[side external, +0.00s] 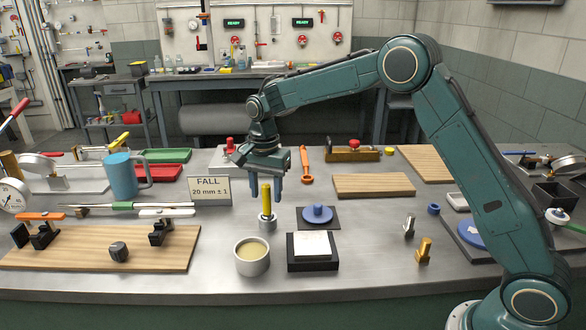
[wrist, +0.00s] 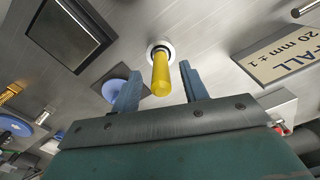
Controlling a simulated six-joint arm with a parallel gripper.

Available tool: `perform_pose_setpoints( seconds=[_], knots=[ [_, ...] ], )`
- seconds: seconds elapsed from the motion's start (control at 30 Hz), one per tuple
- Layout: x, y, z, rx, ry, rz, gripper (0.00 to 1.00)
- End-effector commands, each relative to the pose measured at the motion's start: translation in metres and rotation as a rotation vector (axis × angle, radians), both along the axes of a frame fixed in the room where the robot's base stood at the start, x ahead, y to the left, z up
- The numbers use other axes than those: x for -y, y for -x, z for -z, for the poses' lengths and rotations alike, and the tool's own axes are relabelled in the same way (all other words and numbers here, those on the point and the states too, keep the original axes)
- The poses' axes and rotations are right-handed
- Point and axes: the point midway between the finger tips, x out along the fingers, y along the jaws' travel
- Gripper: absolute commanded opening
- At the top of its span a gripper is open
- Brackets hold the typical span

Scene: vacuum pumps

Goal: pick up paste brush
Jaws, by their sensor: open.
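The paste brush, as I take it, is the yellow-handled tool (side external: 266,196) standing upright in a small metal holder (side external: 267,224). Its lower end is hidden inside the holder. My gripper (side external: 266,192) is open above and around the handle, with its blue fingers pointing down. In the wrist view, the yellow handle (wrist: 161,75) lies between the two fingers of the gripper (wrist: 161,88), with a gap to each side. I see no contact between the fingers and the handle.
A pot of pale paste (side external: 252,257) and a black block with a white top (side external: 312,251) stand in front. A blue knobbed disc (side external: 317,214) is to the right. The FALL sign (side external: 210,190) and a blue mug (side external: 122,176) are to the left.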

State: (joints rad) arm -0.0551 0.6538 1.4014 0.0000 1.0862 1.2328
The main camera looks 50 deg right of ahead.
Motion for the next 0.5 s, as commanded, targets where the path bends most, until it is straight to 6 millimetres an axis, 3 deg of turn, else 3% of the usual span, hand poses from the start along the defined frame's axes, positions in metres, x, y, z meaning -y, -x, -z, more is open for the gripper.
perform_pose_setpoints(
  seconds=[0.23,0.5],
  knots=[
    [0.0,0.0,0.028,-0.002,0.0,0.0,0.44],
    [0.0,-0.001,0.033,0.0,0.0,0.0,0.44]
  ],
)
